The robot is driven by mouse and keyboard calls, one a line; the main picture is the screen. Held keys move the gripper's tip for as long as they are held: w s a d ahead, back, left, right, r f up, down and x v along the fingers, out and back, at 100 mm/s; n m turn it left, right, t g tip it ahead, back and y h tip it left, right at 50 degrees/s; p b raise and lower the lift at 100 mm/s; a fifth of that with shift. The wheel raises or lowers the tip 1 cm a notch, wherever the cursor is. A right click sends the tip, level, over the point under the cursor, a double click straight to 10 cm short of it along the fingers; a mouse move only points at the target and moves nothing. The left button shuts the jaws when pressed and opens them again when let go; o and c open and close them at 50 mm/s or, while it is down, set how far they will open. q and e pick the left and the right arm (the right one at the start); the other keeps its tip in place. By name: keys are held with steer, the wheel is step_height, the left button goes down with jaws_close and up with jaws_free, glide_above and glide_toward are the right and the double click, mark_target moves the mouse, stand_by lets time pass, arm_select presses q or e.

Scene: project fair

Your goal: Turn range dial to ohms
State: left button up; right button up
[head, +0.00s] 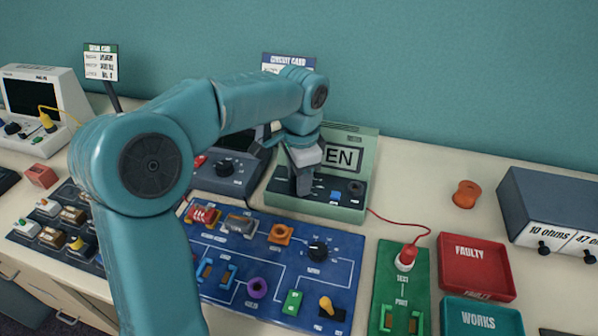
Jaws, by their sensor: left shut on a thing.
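The green meter (369,150) stands at the back middle of the bench, with a sloped dark front panel. Its display ends in the letters "EN"; my arm covers the left part. My left gripper (302,187) reaches down over the left part of this panel and is shut on the range dial, which the fingers hide. The dial's pointer and markings cannot be read. A blue button (335,196) and a dark round socket (355,188) show to the right of the fingers. My right gripper is not in view.
A blue circuit board (345,270) with several coloured parts lies in front of the meter. A green test board (418,275) with a red-tipped probe, a red FAULTY tray (476,266) and a teal WORKS tray (482,317) are to the right. An orange spool (466,194) stands behind.

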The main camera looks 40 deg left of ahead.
arm_select(q)
steer(key=shift+n, duration=0.9)
steer(key=shift+p, duration=0.3)
steer(key=o, duration=1.1)
steer(key=shift+c, duration=0.2)
step_height(320, 180, up, 16)
steer(key=d+p, duration=0.1)
steer(key=p, duration=0.2)
steer(key=shift+r+p, duration=0.2)
steer(key=shift+p, duration=0.1)
steer(key=shift+s, duration=0.15)
